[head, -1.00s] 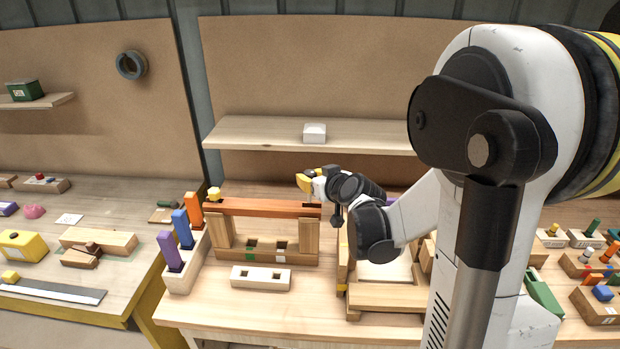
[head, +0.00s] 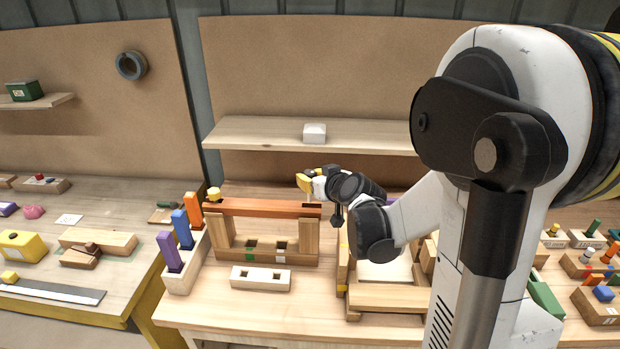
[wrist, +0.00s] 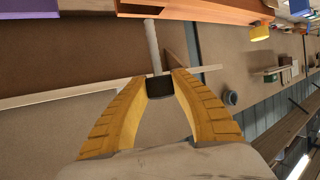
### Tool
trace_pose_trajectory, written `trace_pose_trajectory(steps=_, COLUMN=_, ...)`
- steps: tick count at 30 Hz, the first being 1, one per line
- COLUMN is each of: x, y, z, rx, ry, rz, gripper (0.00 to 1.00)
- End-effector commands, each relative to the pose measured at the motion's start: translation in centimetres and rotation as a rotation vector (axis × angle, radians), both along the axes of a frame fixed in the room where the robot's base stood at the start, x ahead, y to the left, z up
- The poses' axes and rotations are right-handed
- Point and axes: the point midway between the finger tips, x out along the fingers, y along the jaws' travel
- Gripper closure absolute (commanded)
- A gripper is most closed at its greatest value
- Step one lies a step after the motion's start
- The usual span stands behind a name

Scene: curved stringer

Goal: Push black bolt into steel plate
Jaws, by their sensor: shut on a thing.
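My gripper (head: 305,183) is just above the right end of the orange bar in the head view. In the wrist view its yellow fingers (wrist: 160,82) are shut on the black bolt head (wrist: 160,88). A pale grey shaft (wrist: 153,45) runs from the head toward the orange bar (wrist: 205,10). In the head view the orange bar (head: 262,208) bridges two wooden posts. Whether the shaft tip is in a hole is hidden.
A yellow bolt head (head: 214,194) stands at the bar's left end. Left of it is a rack with orange, blue and purple pegs (head: 181,228). A white block with holes (head: 260,278) lies in front. A wooden shelf (head: 260,130) is behind; my arm covers the right.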

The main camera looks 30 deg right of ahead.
Motion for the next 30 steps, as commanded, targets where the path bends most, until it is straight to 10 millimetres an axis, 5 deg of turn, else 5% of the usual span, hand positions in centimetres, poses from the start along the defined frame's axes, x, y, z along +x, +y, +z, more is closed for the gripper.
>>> trace_pose_trajectory(steps=30, x=0.0, y=0.0, z=-1.8, rx=0.0, ry=0.0, rz=0.0, gripper=1.0)
